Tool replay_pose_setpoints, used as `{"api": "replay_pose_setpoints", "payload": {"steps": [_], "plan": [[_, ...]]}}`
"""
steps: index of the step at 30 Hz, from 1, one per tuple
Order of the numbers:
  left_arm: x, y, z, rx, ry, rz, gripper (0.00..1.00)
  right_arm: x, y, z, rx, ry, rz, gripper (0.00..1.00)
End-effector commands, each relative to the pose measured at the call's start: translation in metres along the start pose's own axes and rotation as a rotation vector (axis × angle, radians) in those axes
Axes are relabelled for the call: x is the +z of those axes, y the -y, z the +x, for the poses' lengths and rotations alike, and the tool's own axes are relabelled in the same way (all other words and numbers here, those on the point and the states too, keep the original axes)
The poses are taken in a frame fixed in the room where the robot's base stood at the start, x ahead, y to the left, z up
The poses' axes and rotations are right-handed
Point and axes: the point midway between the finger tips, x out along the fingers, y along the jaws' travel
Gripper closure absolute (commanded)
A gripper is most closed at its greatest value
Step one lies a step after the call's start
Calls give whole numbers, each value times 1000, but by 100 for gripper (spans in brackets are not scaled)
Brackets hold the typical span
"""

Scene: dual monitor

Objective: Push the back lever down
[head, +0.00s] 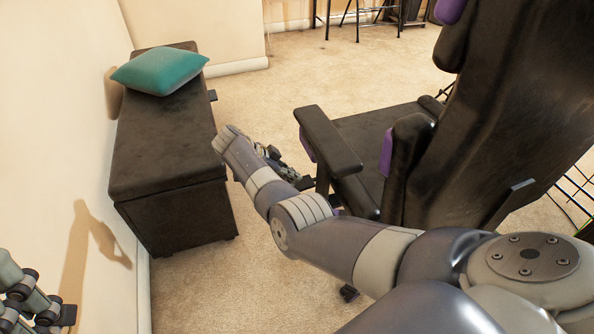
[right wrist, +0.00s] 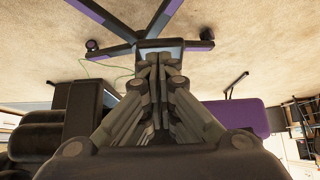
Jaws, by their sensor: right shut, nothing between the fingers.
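The black chair with purple trim (head: 420,165) stands right of centre in the head view. My right gripper (head: 296,178) is shut and empty, partly hidden behind my right forearm, low beside the chair's near armrest. In the right wrist view its closed fingertips (right wrist: 160,62) overlap the chair's base. A thin dark rod with a flat end (right wrist: 238,84) shows to the right, apart from the fingers; it may be a lever, but I cannot tell whether it is the back one. My left gripper (head: 38,305) is partly in view at the lower left; its opening is unclear.
A dark bench (head: 165,150) with a teal cushion (head: 160,70) stands against the left wall. The chair's armrest (head: 328,140) is close to my right arm. In the right wrist view, purple-striped base legs (right wrist: 103,16) spread over the carpet.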

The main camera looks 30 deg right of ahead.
Motion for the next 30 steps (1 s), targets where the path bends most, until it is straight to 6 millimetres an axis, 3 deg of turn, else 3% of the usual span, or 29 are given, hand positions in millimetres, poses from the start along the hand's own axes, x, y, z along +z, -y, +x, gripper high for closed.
{"api": "replay_pose_setpoints", "payload": {"steps": [6, 13, 19, 30], "plan": [[0, 0, 0, 0, 0, 0, 14, -5, 3, -53, -13, -4, 9, 100], [0, 0, 0, 0, 0, 0, 14, -7, 3, -92, -14, -9, 12, 100], [0, 0, 0, 0, 1, 0, 14, -8, 3, -104, -13, -11, 14, 100], [0, 0, 0, 0, 1, 0, 14, -9, 3, -105, -14, -11, 14, 100]]}}
